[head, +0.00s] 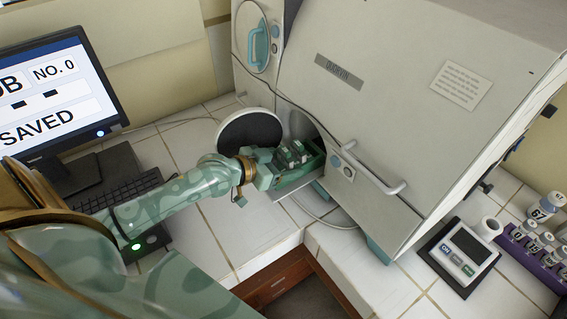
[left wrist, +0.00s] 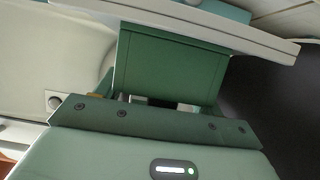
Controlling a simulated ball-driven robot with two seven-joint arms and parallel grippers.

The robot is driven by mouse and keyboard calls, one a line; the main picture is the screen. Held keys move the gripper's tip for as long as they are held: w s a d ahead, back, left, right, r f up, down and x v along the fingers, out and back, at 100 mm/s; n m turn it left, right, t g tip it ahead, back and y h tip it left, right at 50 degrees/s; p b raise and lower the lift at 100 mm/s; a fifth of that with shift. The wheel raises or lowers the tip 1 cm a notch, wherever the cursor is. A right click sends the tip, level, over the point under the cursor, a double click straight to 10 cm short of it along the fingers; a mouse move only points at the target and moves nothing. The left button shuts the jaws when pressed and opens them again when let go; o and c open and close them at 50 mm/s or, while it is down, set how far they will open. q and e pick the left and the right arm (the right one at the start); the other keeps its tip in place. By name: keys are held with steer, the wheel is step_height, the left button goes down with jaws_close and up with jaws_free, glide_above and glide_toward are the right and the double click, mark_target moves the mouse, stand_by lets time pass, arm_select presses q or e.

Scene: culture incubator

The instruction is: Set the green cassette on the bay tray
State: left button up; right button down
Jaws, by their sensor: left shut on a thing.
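My left gripper (head: 281,160) is at the incubator's round opening, its arm coming in from the left. It is shut on the green cassette (head: 302,176), which is partly hidden by the fingers. In the left wrist view the cassette (left wrist: 170,65) shows as a green box beyond the gripper's palm. The bay tray, a pale flat slab (left wrist: 190,30), runs along the cassette's far side in that view. They look close together or touching; I cannot tell whether the cassette rests on it. My right gripper is not in view.
The incubator (head: 400,95) has a handle (head: 370,170) right of the opening. Its round door (head: 250,137) stands open, left of the opening. A monitor (head: 55,95) and keyboard (head: 118,190) are at left. A small device (head: 458,255) and purple vial rack (head: 530,262) are at right.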

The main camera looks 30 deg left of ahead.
arm_select(q)
steer(key=o, duration=1)
steer(key=shift+o, duration=0.2)
steer(key=p+v, duration=0.2)
steer(key=v, duration=1)
steer(key=shift+p, duration=0.3)
steer(key=shift+a+r, duration=0.1)
